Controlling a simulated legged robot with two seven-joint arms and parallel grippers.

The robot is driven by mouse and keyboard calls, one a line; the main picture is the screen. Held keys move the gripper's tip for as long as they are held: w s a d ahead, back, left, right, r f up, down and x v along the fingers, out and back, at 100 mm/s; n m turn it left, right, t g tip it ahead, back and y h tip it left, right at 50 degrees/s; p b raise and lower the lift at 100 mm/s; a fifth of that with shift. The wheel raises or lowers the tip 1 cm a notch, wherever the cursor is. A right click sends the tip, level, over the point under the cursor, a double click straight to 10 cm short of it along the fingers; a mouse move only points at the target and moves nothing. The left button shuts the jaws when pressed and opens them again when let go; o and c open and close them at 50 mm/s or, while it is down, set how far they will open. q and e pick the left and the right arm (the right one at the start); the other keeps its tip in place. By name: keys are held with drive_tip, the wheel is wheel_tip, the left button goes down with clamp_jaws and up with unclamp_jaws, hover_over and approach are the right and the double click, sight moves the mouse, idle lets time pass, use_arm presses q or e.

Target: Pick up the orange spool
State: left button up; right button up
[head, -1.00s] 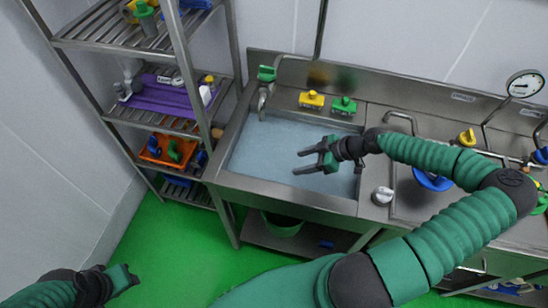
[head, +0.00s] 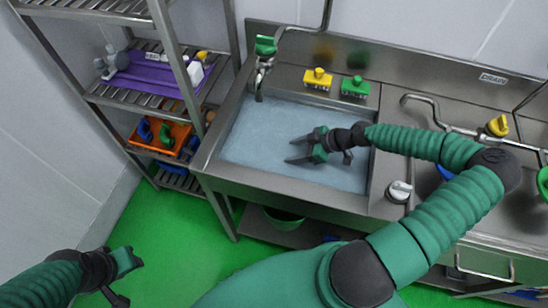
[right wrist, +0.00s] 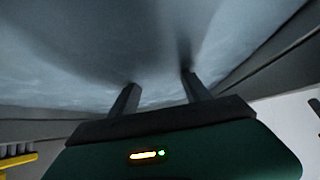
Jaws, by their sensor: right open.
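I cannot make out an orange spool in either view. My right gripper (head: 290,152) is open and empty over the water-filled sink basin (head: 245,150), its fingers pointing left in the head view. In the right wrist view, its two fingers (right wrist: 158,82) stand apart with only the pale water surface beyond them. I cannot tell whether the fingertips touch the water. My left gripper (head: 130,282) is at the lower left of the head view, over the green floor, with its fingers apart and nothing between them.
A tap (head: 261,75) rises at the basin's back left corner. A metal shelf at left holds a purple tray (head: 150,92) and an orange crate (head: 178,134). Open green floor lies below.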

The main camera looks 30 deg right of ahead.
sight(267, 156)
drive_tip(key=x, duration=0.8)
drive_tip(key=w+r+x, duration=0.1)
drive_tip(key=x, duration=0.2)
drive_tip(key=shift+w+a+f, duration=0.25)
drive_tip(key=shift+a, duration=0.15)
drive_tip(key=shift+w+d+f, duration=0.1)
drive_tip(key=shift+d+f, duration=0.1)
drive_tip(key=shift+a+r, duration=0.15)
drive_tip(key=shift+a, duration=0.15)
drive_tip(key=c, duration=0.7)
drive_tip(key=shift+d, duration=0.1)
clamp_jaws()
